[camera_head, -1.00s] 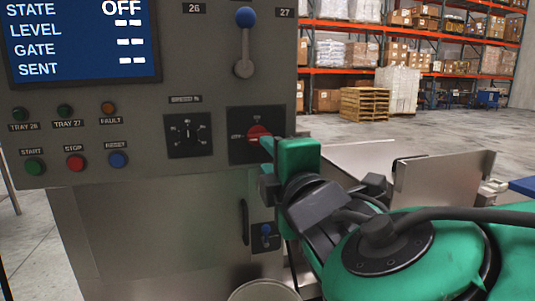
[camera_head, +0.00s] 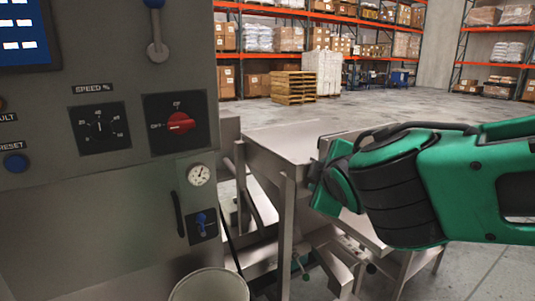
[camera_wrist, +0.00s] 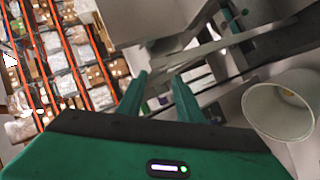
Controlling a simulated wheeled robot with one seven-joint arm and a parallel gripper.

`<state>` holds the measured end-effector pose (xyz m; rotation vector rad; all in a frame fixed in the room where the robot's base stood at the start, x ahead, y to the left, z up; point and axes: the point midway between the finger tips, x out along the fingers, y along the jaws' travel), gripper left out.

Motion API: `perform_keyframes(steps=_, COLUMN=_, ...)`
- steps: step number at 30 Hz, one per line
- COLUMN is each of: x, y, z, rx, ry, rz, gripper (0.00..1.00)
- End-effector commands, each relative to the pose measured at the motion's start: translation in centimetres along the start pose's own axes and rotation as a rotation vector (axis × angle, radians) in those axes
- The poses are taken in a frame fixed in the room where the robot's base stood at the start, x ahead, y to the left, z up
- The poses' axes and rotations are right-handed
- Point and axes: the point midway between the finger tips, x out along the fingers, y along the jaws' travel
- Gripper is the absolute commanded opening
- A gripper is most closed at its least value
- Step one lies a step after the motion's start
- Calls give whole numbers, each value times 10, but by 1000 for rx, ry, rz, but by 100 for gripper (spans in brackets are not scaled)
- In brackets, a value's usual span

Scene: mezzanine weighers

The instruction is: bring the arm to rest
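My arm (camera_head: 400,195), green with dark joints, reaches in from the right in the head view. Its end is over the steel framework, right of the grey control panel (camera_head: 110,215) and apart from the red rotary switch (camera_head: 180,123). In the wrist view my gripper (camera_wrist: 160,80) has its two green fingers apart, with nothing seen between them. In the head view I cannot make out the fingers.
A steel table (camera_head: 290,135) and its frame lie close under my arm. A pale round bin (camera_head: 208,284) stands below the panel and shows in the wrist view (camera_wrist: 280,105). Pallet racks (camera_head: 300,12) are far behind, across open floor (camera_head: 400,108).

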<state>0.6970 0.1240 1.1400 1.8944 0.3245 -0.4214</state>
Motion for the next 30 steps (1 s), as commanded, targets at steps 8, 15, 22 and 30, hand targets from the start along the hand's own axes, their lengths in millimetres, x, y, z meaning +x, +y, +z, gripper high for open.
perform_keyframes(steps=8, x=-3, y=-17, z=185, rx=457, ry=-416, rz=-157, gripper=33)
perform_keyframes(steps=15, x=-70, y=-70, z=314, rx=962, ry=-797, rz=-270, gripper=33)
perform_keyframes(steps=22, x=-151, y=-129, z=365, rx=1406, ry=-1093, rz=-357, gripper=33)
perform_keyframes(steps=30, x=-185, y=-153, z=369, rx=1582, ry=-1208, rz=-399, gripper=33)
